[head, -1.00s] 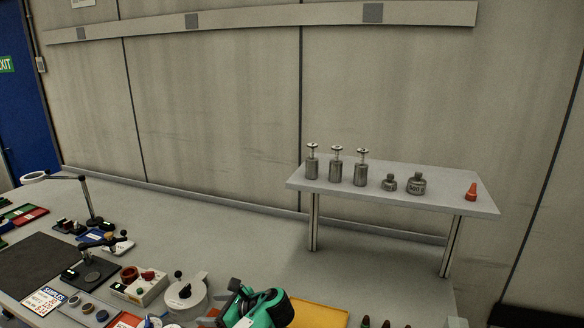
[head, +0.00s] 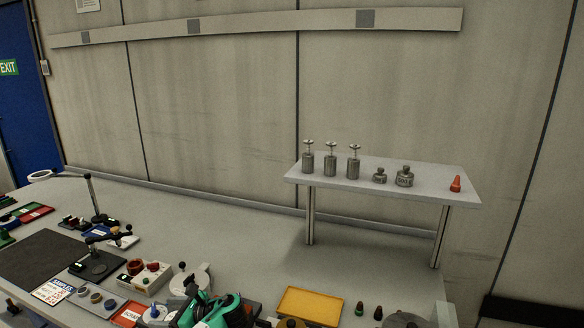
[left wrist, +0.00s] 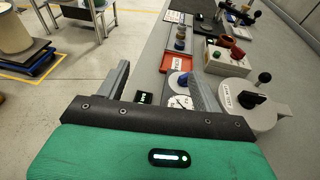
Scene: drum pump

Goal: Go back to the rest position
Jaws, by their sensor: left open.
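My left gripper (head: 193,296) is at the bottom of the head view, a green and black body low over the bench (head: 262,255). In the left wrist view its two grey fingers (left wrist: 160,80) are spread apart with nothing held between them. A white and blue part and a dial on the bench show beyond the fingers. My right gripper is in neither view.
A white pot with a black knob (left wrist: 250,100) stands close to the right finger. A yellow tray (head: 312,306) lies right of my gripper. A raised shelf (head: 400,190) holds metal weights.

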